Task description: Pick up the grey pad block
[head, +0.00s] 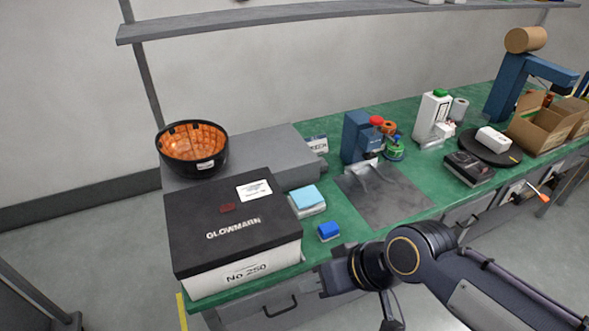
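I see no block that is plainly grey. A small blue block (328,231) lies on the green bench top near its front edge, right of the black-lidded box. A pale block with a light blue top (308,200) lies just behind it, close to the box. My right gripper (326,279) is at the bench's front edge, in front of the small blue block and apart from it in the picture. Its fingers are dark and small, so I cannot tell their opening. Nothing shows held in it. My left gripper is not in view.
The black-lidded box (220,226) stands at left, with a black bowl (192,148) on a grey case (262,150) behind. A grey mat (385,195) lies right of the blocks, with a blue stand (356,137) behind. Cartons (540,128) stand far right.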

